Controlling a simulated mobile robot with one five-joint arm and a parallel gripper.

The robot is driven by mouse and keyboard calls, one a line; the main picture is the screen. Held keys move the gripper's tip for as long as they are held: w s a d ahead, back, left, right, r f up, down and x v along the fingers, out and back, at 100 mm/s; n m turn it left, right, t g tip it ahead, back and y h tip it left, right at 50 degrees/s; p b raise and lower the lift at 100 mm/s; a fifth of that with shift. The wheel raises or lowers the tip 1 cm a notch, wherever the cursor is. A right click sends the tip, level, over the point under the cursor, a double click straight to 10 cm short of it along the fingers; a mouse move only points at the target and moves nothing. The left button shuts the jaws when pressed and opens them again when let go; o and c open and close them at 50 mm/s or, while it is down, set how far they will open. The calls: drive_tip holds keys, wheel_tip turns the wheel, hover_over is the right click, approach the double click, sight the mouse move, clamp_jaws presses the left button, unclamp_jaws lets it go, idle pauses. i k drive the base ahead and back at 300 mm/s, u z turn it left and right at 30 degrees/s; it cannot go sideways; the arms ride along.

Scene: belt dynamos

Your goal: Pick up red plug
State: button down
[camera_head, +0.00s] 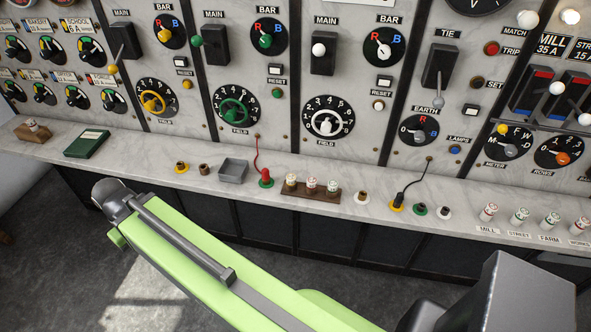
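The red plug (266,174) stands upright on the marble ledge, left of the middle of the picture. Its base sits at a green-ringed socket (267,184). A red cord (256,155) runs from the plug up to the panel behind it. My green arm crosses the foreground from the lower right to a dark joint at the left. The fingers of my gripper do not show. Nothing hides the red plug.
A small grey tray (233,171) stands left of the plug. A brown rack (311,193) with several fuses stands right of it. The panel rises behind.

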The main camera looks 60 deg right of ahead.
sight(266, 176)
drive_tip(key=z, duration=0.85)
drive_tip(key=k, duration=0.8)
drive_tip(key=z, duration=0.4)
drive_tip(key=i, duration=1)
drive_tip(key=z, duration=0.05)
drive_tip(key=k, duration=1.1)
drive_tip(key=u, duration=0.65)
drive_tip(key=i, duration=1.25)
drive_tip(key=u, duration=0.8)
